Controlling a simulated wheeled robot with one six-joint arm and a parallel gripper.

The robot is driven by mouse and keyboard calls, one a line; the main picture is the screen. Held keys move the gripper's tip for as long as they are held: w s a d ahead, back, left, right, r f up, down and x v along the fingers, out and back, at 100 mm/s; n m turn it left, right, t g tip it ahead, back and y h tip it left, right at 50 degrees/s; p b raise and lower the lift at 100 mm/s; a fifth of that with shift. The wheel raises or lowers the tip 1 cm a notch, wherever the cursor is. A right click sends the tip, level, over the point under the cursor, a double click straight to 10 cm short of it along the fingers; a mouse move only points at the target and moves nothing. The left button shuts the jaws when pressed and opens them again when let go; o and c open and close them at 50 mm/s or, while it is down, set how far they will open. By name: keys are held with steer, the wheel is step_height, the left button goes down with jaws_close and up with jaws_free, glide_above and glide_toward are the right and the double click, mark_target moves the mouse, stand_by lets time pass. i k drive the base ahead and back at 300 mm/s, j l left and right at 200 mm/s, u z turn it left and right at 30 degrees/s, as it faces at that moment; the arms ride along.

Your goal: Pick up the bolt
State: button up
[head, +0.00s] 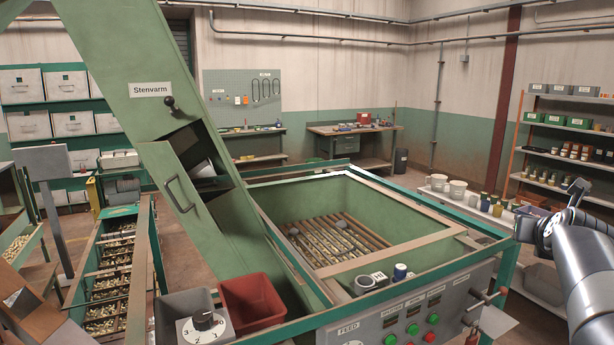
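I cannot make out a bolt for certain. A silvery rounded thing (203,169) shows in the open hatch of the green chute, partly hidden by the hatch edge. My gripper (552,207) is at the right, beyond the hopper's right rim and apart from these things. Its fingers are dark and small, and whether they are open is unclear.
The green hopper (440,239) has raised rims and a control panel (395,322) in front. A red bin (252,303) and a grey bin (186,306) stand at its left front. The open hatch door (181,190) sticks out. A trough of nuts (113,268) lies left. Shelves line the right.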

mark_target(214, 183)
steer(key=i+j+u, duration=0.1)
steer(key=i+u, duration=0.6)
steer(key=i+j+u, duration=0.15)
steer(key=u, duration=0.2)
steer(key=i+u, duration=0.15)
steer(key=u, duration=0.25)
steer(key=i+j+u, duration=0.1)
steer(key=u, duration=0.25)
steer(key=i, duration=0.1)
